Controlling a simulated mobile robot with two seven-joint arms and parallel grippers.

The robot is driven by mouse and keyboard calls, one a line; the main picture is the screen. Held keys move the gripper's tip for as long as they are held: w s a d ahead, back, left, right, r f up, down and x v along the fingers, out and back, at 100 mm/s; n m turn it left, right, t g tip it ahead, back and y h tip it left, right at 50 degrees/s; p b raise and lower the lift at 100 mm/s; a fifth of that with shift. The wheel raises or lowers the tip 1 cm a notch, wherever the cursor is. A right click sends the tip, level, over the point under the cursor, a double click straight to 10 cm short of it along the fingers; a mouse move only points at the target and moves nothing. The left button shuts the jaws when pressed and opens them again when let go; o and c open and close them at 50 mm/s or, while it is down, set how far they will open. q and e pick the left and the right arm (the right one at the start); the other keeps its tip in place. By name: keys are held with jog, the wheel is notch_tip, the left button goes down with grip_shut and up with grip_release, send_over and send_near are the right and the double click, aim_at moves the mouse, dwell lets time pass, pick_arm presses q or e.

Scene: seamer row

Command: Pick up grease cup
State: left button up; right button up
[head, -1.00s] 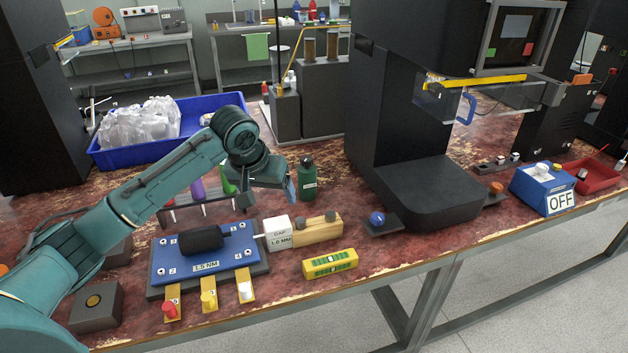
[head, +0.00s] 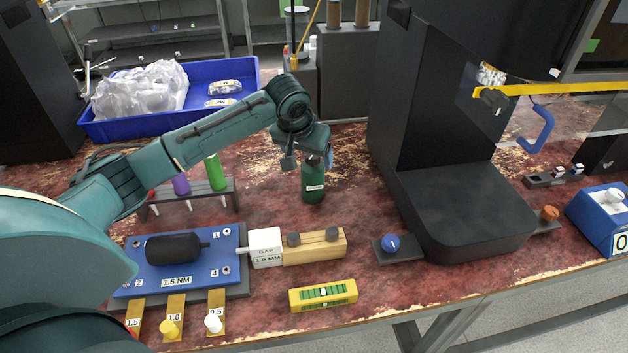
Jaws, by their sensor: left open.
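A dark green container (head: 313,182) with a white label stands upright on the red worn bench, left of the black press. I take it for the grease cup; its label is too small to read. My left gripper (head: 309,160) is open at the container's top, pointing down, with one finger to the left of it and one near its right edge. The gripper hides the container's cap. I cannot tell whether the fingers touch it. My right gripper is not in view.
A rack of coloured tools (head: 195,190) stands left of the container. A blue torque block (head: 205,272), a wooden block (head: 313,250) and a yellow level (head: 323,294) lie in front. A blue bin (head: 235,75) is behind. The black press (head: 465,205) stands right.

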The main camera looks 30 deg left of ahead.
aim_at(311, 166)
pick_arm(q)
jog(key=x, duration=0.7)
jog(key=shift+w+f+b, duration=0.15)
jog(key=shift+f+b, duration=0.2)
jog(key=shift+f, duration=0.05)
jog(key=c, duration=1.1)
jog(key=shift+r, duration=0.1)
